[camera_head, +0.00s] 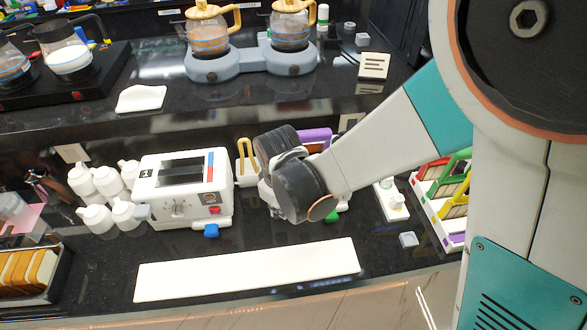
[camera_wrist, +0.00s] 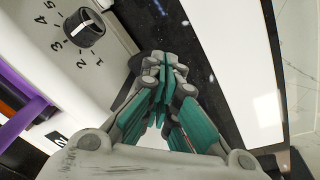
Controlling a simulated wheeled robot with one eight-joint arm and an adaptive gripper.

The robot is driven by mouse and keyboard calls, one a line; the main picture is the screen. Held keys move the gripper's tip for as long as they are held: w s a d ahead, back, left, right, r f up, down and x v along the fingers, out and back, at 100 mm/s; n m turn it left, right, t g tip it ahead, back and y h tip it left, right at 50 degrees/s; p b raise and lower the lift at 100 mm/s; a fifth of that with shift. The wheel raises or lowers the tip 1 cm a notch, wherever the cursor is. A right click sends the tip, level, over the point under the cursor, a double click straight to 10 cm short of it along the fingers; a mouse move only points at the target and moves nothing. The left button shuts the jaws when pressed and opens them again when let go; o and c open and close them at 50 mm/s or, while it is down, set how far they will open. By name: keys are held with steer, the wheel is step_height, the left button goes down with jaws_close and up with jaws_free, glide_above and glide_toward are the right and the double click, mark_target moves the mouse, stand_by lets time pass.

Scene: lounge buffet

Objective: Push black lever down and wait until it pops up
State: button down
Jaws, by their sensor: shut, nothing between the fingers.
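A white toaster-like appliance (camera_wrist: 95,85) with a black numbered dial (camera_wrist: 84,28) fills the left of the wrist view. In the head view it seems to be the one behind my wrist, mostly hidden. My gripper (camera_wrist: 165,73) is shut and empty, close beside its front face, with the fingertips past the dial. A dark piece (camera_wrist: 128,88) shows just left of the fingers; I cannot tell whether it is the black lever or whether they touch. In the head view, my arm hides the fingertips.
Another white toaster (camera_head: 183,205) with a blue lever (camera_head: 211,230) stands to the left, beside several white bottles (camera_head: 82,183). A long white board (camera_head: 247,271) lies along the counter's front. A rack with coloured dividers (camera_head: 448,190) stands right. Coffee pots (camera_head: 207,36) stand on the shelf behind.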

step_height(320, 180, up, 9)
steer(key=p, duration=0.5)
steer(key=shift+p, duration=0.3)
steer(key=shift+r, duration=0.1)
